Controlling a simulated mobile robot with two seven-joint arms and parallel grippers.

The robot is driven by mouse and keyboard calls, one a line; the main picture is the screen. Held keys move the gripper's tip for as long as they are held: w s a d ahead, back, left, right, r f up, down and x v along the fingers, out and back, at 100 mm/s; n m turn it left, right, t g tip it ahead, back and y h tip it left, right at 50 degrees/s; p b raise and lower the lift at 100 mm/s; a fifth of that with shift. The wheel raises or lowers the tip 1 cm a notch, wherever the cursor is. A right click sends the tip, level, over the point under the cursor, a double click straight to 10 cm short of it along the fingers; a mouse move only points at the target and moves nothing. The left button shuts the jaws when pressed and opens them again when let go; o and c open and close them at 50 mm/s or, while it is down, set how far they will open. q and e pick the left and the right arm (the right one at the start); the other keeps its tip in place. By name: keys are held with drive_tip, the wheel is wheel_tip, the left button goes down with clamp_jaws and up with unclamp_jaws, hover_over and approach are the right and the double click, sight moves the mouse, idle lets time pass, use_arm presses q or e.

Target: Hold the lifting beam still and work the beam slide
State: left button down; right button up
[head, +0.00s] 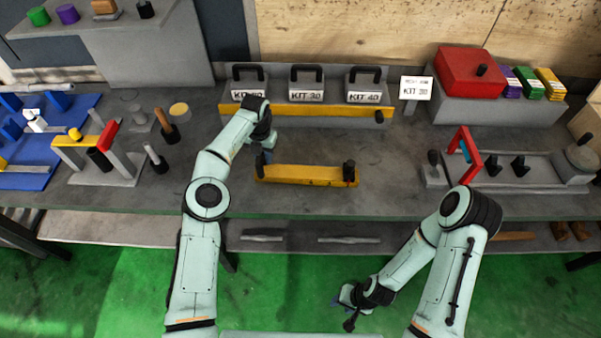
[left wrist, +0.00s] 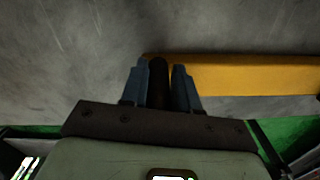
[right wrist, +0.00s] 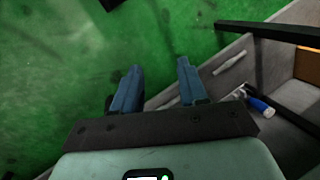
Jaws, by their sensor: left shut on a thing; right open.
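The yellow lifting beam (head: 305,175) lies on the grey bench in the middle of the head view. A black knob (head: 349,172) stands at its right end. My left gripper (head: 267,155) is at the beam's left end; in the left wrist view its blue fingers (left wrist: 159,88) are shut on a black upright post (left wrist: 158,82), with the yellow beam (left wrist: 235,75) running off to the right. I cannot make out which part is the beam slide. My right gripper (head: 345,300) is open and empty, low in front of the bench; its fingers (right wrist: 155,85) show over green floor.
Behind the beam is a yellow-fronted rack (head: 300,112) with several black-handled kit blocks. A red box (head: 470,72) stands at the back right, and a fixture with a red frame (head: 468,155) at the right. A blue tray (head: 45,135) is at the left. Bench around the beam is clear.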

drive_tip(key=shift+o, duration=1.3)
drive_tip(key=m+h, duration=0.4)
drive_tip(key=m, duration=0.2)
approach(351, 163)
wheel_tip(351, 163, down, 11)
drive_tip(key=shift+r, duration=0.15)
